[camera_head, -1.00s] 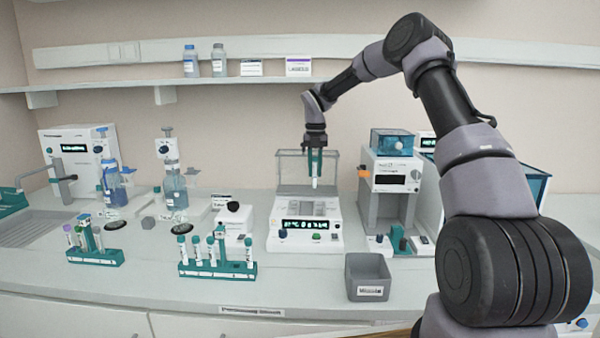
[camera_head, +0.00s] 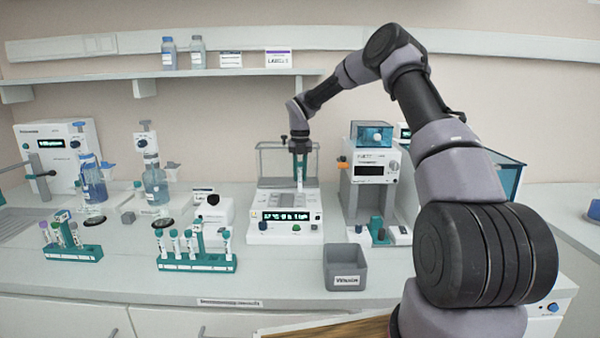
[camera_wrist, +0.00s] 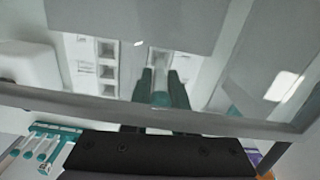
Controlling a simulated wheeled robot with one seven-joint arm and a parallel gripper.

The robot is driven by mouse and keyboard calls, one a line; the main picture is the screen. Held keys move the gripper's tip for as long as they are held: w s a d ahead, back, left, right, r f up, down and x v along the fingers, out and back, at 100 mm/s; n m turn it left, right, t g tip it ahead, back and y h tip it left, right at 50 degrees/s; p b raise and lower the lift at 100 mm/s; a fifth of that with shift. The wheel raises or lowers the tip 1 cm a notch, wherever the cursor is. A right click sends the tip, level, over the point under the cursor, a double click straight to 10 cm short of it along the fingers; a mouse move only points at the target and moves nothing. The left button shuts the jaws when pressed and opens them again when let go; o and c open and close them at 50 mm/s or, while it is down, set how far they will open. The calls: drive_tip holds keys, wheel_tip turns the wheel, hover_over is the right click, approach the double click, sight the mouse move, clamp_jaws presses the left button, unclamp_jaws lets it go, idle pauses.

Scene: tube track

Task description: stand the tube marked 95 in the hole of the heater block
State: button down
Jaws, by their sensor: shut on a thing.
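The heater block (camera_head: 256,198) is a white unit with a lit green display, a pale metal top and a clear guard frame behind it. My gripper (camera_head: 300,166) points down over the block's top, right of its middle. Its teal fingers are shut on a white tube (camera_head: 300,183), held upright with its lower end close to the block. I cannot tell whether the end is inside the hole. In the wrist view, the fingers (camera_wrist: 162,92) hide most of the tube, and square openings of the block (camera_wrist: 107,62) show to their left. The tube's mark is not readable.
A teal rack (camera_head: 205,263) with several tubes stands at front left, with another rack (camera_head: 75,252) farther left. A grey bin (camera_head: 345,268) stands front right. A white instrument (camera_head: 374,172) is close right of the block. The clear guard's edge (camera_wrist: 200,120) crosses the wrist view.

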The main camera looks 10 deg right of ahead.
sight(300, 192)
drive_tip(key=shift+f, duration=0.5)
idle(0.6)
drive_tip(key=shift+f, duration=0.5)
drive_tip(key=shift+f, duration=0.6)
drive_tip(key=c, duration=0.7)
unclamp_jaws()
drive_tip(key=shift+o, duration=0.2)
wheel_tip(300, 192, up, 11)
drive_tip(key=shift+f, duration=0.1)
